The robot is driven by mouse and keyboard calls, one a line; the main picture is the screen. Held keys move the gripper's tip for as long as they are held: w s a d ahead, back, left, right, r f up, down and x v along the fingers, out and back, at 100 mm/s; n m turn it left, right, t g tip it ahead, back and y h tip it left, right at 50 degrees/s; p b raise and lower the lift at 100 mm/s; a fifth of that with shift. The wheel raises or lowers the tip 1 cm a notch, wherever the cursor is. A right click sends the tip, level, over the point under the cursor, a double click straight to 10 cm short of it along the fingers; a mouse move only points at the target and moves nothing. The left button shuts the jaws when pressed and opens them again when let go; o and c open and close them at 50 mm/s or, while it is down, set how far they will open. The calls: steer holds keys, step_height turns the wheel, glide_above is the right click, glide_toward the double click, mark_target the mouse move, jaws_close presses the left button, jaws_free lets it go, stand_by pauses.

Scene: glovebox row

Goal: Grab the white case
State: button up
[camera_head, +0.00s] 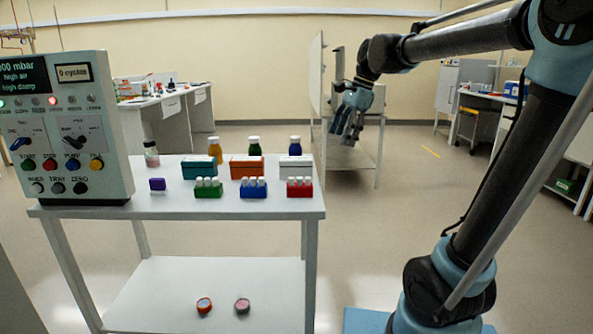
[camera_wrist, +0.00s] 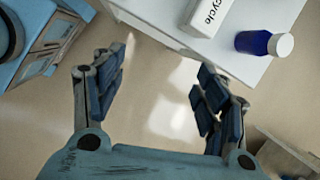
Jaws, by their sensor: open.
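The white case (camera_head: 296,169) sits at the right end of the white table, behind a red vial rack and in front of a white-capped bottle (camera_head: 295,146). My gripper (camera_head: 350,132) is raised beyond the table's right end, apart from the case. Its fingers (camera_wrist: 160,85) are spread in the wrist view, with only floor between them.
The table (camera_head: 232,208) also holds a teal case (camera_head: 198,170), an orange-red case (camera_head: 246,170), the red rack (camera_head: 299,188), green and blue racks, bottles and a purple block. A control box (camera_head: 72,130) stands at its left end.

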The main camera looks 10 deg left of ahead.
mark_target(299, 158)
steer(key=w+a+r+m+g, duration=0.1)
steer(key=w+a+r+m, duration=0.25)
steer(key=a, duration=0.75)
steer(key=shift+y, duration=0.4)
steer(key=x, duration=1.1)
steer(key=shift+d+f, duration=0.1)
steer(key=shift+d, duration=0.2)
steer(key=shift+d+x, duration=0.2)
steer(key=shift+x, duration=1.2)
steer(key=shift+d+x, duration=0.2)
steer(key=shift+x, duration=1.2)
steer(key=shift+w+f, duration=0.1)
steer(key=shift+f, duration=0.35)
steer(key=c, duration=1.3)
